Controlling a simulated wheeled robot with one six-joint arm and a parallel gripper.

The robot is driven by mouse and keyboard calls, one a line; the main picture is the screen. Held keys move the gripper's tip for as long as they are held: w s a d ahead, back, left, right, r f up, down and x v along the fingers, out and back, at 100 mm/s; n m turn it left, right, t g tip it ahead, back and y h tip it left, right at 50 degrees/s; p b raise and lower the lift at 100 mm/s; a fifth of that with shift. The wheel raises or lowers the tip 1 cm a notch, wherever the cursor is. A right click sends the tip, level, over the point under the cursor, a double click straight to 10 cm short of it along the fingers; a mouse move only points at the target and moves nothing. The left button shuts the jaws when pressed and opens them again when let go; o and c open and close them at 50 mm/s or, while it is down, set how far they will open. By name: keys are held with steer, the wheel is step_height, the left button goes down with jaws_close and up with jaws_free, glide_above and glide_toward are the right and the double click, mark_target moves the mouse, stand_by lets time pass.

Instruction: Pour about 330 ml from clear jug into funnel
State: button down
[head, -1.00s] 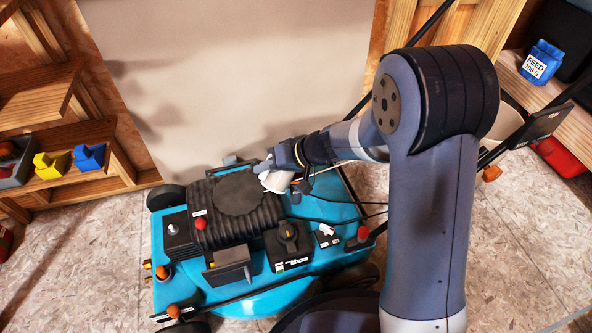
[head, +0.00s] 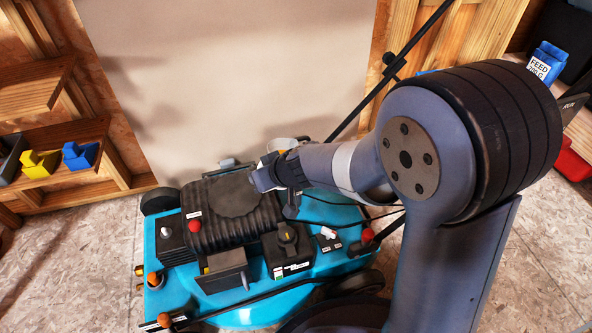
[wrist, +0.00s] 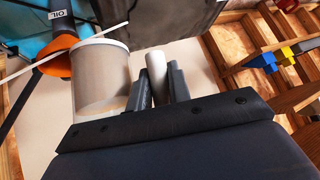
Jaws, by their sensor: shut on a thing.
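My gripper (wrist: 160,88) is shut on the pale upright handle of the clear jug (wrist: 101,80) in the wrist view. The jug looks whitish and cloudy; its liquid level cannot be told. An orange funnel (wrist: 60,62) shows just beyond the jug, partly covered by it, near a tag reading OIL (wrist: 58,14). Whether jug and funnel touch is unclear. In the head view my gripper (head: 264,176) is above the mower's black engine cover, with part of the jug (head: 286,143) behind it. I cannot make out the funnel there.
The turquoise mower (head: 232,306) stands below, with a black ribbed engine (head: 225,225), knobs and cables. Its black handle bar (head: 385,75) rises at the right. Shelves (head: 70,145) with a yellow (head: 38,164) and a blue container (head: 80,156) stand left. A thin white line crosses the wrist view.

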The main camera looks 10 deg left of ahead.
steer(key=shift+w+f+t, duration=0.15)
steer(key=shift+f+t, duration=0.35)
steer(key=shift+f+n+h, duration=0.25)
steer(key=shift+n+h, duration=0.05)
